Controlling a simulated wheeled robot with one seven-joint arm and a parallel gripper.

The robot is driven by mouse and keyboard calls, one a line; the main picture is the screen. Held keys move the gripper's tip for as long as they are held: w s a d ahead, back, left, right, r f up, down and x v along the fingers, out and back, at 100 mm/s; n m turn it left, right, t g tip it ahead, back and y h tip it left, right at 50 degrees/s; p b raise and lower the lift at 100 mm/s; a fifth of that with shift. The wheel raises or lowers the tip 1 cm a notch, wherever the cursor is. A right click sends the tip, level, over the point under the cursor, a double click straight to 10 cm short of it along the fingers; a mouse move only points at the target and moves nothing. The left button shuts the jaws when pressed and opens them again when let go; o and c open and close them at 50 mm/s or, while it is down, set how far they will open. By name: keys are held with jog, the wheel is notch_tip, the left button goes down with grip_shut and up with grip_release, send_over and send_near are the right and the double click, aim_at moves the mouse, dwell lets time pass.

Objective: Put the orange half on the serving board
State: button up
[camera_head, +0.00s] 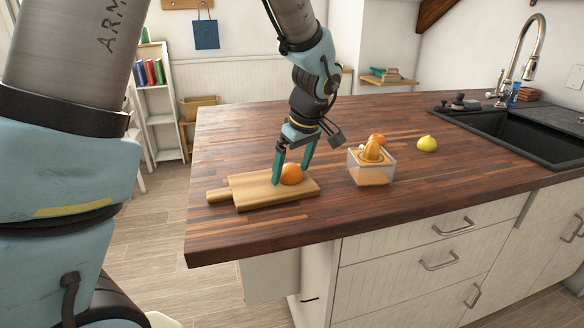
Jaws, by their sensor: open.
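The orange half (292,174) rests on the wooden serving board (250,190), toward its right end, with its rounded orange side showing. The board lies on the dark wood counter near its left front, its handle pointing left. My gripper (289,178) points down over the board with its two green fingers apart. One finger is left of the orange half and the other is at its right, behind it. I cannot tell whether either finger touches it.
A clear juicer with an orange cone (371,152) stands right of the board. An orange fruit (377,139) is behind it, and a lemon (427,144) lies farther right. A black sink (530,135) is at the far right. The counter (240,135) behind the board is clear.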

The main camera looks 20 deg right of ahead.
jog(key=shift+r, duration=0.1)
jog(key=b+v, duration=0.1)
jog(key=v, duration=1.1)
jog(key=shift+s, duration=0.1)
